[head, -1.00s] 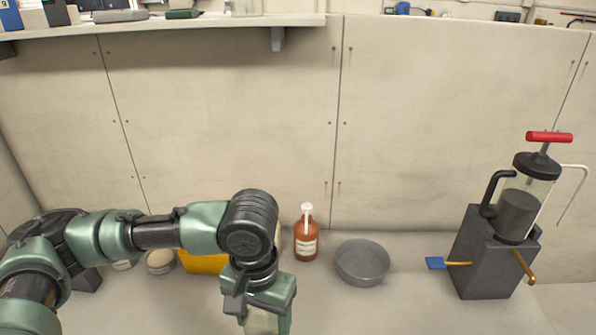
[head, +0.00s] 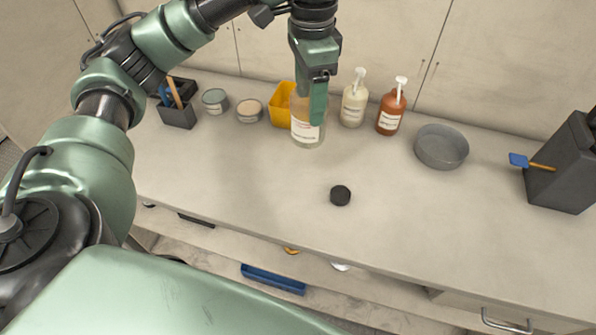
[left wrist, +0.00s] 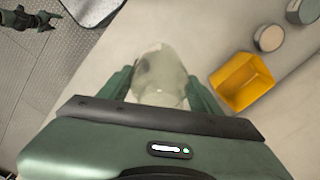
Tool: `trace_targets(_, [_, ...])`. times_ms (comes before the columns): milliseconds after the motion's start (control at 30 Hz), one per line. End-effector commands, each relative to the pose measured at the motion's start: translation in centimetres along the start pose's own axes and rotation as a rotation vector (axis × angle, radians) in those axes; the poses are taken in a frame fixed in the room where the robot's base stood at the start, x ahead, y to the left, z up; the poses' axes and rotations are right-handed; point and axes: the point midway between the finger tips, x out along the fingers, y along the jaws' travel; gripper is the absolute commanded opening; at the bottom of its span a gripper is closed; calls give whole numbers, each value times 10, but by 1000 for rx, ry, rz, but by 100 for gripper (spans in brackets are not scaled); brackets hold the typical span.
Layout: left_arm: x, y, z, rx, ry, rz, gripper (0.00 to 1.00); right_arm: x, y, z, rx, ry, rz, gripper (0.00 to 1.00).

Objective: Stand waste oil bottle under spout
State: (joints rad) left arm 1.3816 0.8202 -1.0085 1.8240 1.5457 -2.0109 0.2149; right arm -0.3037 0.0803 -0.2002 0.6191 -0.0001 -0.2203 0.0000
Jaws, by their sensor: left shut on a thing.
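The waste oil bottle (head: 308,133) is clear and pale with a white label, and is upright in the head view. My left gripper (head: 311,105) is shut on it from above, hiding much of its upper part. I cannot tell whether its base touches the counter. In the left wrist view the bottle (left wrist: 160,78) shows between my left fingers (left wrist: 160,88). The dark pump block (head: 568,168) stands at the far right, with a blue-handled tap (head: 530,162) on its left side. Its spout is not clearly visible now. My right gripper (left wrist: 46,20) shows small in the left wrist view.
A black cap (head: 340,195) lies on the counter (head: 250,175). A yellow bin (head: 283,106), a cream pump bottle (head: 354,102), a brown pump bottle (head: 391,110) and a grey bowl (head: 441,148) stand along the back. The front middle is mostly clear.

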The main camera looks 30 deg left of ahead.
Motion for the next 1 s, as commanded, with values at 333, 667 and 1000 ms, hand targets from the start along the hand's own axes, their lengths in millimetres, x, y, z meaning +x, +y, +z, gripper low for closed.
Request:
trace_targets(333, [89,1,2,0,-7,4,22,8,1,-4,0,6,1,67])
trace_targets(667, [146,0,1,0,-1,1,22,4,1,-5,0,7,1,67])
trace_targets(1000, [187,1,1,0,-2,1,22,0,1,-5,0,7,1,67])
